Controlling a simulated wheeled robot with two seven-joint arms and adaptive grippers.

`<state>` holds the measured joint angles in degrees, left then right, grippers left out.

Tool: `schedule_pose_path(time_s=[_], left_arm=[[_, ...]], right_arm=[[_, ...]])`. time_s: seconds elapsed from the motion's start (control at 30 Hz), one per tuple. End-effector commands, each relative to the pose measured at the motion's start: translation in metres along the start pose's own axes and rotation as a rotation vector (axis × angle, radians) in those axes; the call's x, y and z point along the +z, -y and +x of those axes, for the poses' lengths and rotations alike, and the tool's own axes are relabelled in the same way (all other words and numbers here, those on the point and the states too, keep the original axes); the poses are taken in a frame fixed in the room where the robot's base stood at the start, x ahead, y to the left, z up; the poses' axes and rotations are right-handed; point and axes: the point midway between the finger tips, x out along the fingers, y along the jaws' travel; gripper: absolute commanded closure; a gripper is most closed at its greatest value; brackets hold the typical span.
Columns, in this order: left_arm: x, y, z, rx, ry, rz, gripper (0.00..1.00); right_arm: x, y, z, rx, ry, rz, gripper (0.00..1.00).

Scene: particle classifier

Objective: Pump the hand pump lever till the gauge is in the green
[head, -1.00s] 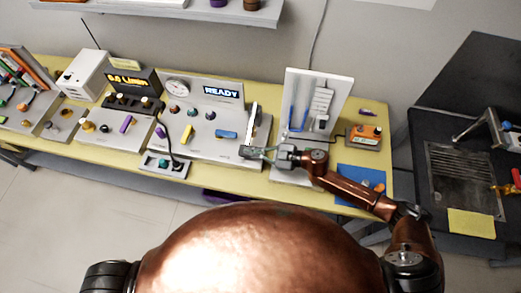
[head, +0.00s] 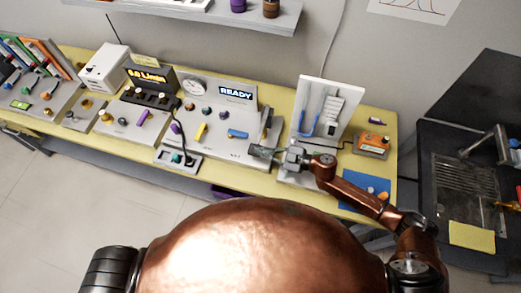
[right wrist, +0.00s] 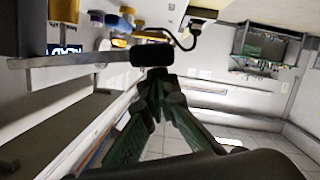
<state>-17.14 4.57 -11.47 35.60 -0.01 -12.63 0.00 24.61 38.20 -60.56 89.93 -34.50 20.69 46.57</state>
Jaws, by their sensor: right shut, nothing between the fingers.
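The pump lever (right wrist: 85,59) shows in the right wrist view as a grey bar with a thick black grip (right wrist: 152,53) at its end. My right gripper (right wrist: 157,76) is shut and empty, its fingertips close against the grip; I cannot tell whether they touch. In the head view my right gripper (head: 262,151) is at the front right corner of the console (head: 217,143) and partly hides the lever there. The round white gauge (head: 194,86) stands on the console's back panel; its needle is too small to read. My left gripper is not in view.
A blue "READY" display (head: 236,92) is beside the gauge. A tall white board (head: 326,101) stands right of the console, with an orange box (head: 371,144) and blue mat (head: 363,186) further right. A small switch box (head: 178,158) lies at the front.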

Motion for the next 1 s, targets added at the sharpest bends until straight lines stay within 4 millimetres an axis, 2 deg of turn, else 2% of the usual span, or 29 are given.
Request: schedule_pose_path(time_s=[0.03, 0.1, 0.3, 0.5, 0.7, 1.0], left_arm=[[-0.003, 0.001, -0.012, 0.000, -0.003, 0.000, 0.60], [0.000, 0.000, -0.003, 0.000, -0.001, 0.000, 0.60], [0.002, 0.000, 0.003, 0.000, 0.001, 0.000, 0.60], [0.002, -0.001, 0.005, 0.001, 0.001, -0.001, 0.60], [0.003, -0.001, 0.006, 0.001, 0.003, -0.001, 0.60], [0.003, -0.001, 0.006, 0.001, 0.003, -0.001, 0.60]], right_arm=[[-0.011, -0.002, -0.004, -0.001, 0.000, 0.000, 1.00], [-0.002, -0.001, -0.024, 0.000, 0.003, -0.001, 1.00], [-0.003, -0.001, -0.065, -0.001, -0.001, 0.000, 1.00], [-0.005, -0.002, -0.092, -0.002, -0.004, -0.001, 1.00], [-0.007, -0.002, -0.099, -0.002, -0.007, -0.002, 1.00], [-0.007, -0.002, -0.099, -0.002, -0.007, -0.001, 1.00]])
